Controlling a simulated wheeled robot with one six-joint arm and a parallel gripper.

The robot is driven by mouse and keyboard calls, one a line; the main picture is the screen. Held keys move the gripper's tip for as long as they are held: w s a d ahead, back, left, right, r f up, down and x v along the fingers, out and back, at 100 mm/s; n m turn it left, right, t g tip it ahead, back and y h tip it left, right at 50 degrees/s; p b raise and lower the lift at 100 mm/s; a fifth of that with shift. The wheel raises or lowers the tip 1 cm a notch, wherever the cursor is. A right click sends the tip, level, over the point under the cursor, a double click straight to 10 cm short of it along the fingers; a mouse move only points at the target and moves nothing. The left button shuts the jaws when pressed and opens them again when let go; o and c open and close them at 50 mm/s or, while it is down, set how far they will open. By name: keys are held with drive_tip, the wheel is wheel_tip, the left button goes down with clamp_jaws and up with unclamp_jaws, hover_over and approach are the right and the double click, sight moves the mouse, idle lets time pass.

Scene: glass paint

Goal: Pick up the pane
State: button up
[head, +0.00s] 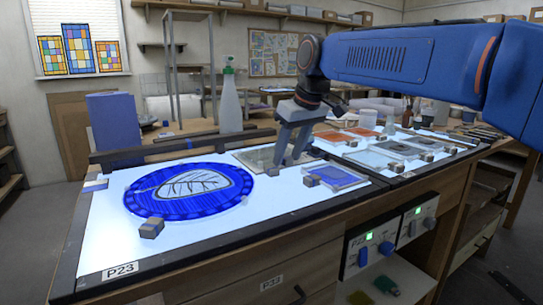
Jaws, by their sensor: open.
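A round blue glass pane (160,206) with a dark leaf drawing lies flat on the lit table (205,248) at the left. A smaller square blue-violet pane (338,176) lies to the right of my gripper. A clear or greyish pane (256,158) lies partly behind my gripper. My gripper (288,160) is open and points down over the middle of the lit table, right of the round pane, with its tips close to the greyish pane. I cannot tell whether the tips touch anything.
A spray bottle (230,105) and a blue box (115,122) stand behind a dark rail. Orange and grey panes (365,132) lie on a second light panel at the right.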

clamp_jaws()
drive_tip(key=shift+r, duration=1.65)
drive_tip(key=shift+s+d+r, duration=0.15)
drive_tip(key=shift+r, duration=0.05)
drive_tip(key=s+d, duration=0.5)
drive_tip(key=s, duration=0.1)
drive_tip(key=s+d, duration=0.6)
drive_tip(key=shift+s+d, duration=0.25)
drive_tip(key=shift+s, duration=0.05)
drive_tip(key=shift+m+t, duration=0.3)
drive_tip(key=shift+m, duration=0.6)
drive_tip(key=w+a, duration=0.3)
drive_tip(key=w, duration=0.1)
drive_tip(key=w+a+r, duration=0.1)
drive_tip(key=w+a, duration=0.3)
drive_tip(key=w+a+r, duration=0.1)
drive_tip(key=w+a, duration=0.3)
drive_tip(key=w, duration=0.1)
drive_tip(key=shift+a+r, duration=0.1)
drive_tip(key=shift+r, duration=0.05)
drive_tip(key=shift+w+f, duration=0.1)
drive_tip(key=shift+f, duration=2.3)
